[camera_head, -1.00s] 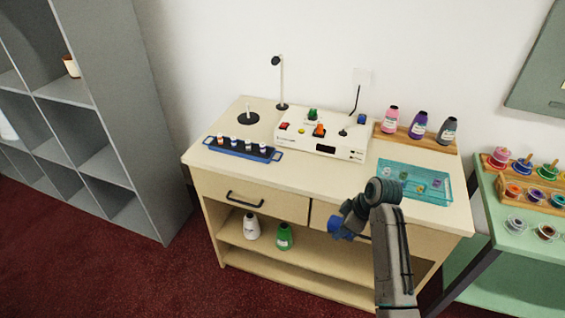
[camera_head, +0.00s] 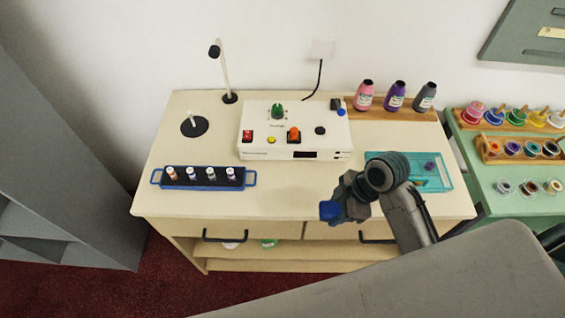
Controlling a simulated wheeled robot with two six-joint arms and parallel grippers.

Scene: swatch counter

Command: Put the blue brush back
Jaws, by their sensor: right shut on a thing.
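My right gripper (camera_head: 330,210) is in front of the counter's right half, above its front edge, with its jaw end pointing left. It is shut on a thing. A blue blocky part shows at its end, but the shape of a brush cannot be made out, as the wrist and viewing angle hide most of it. On the green side table, several coloured pots (camera_head: 495,114) stand in a back row, with light wooden handles showing among them. A wooden rack (camera_head: 482,150) with smaller pots stands in front of them. My left gripper is not in view.
The counter (camera_head: 290,195) holds a white control box (camera_head: 262,152), a blue-handled vial rack (camera_head: 200,186), a lamp stand (camera_head: 225,70) and a teal tray (camera_head: 445,182) partly behind my arm. Bottles (camera_head: 396,97) stand at the back. The counter's front middle is clear.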

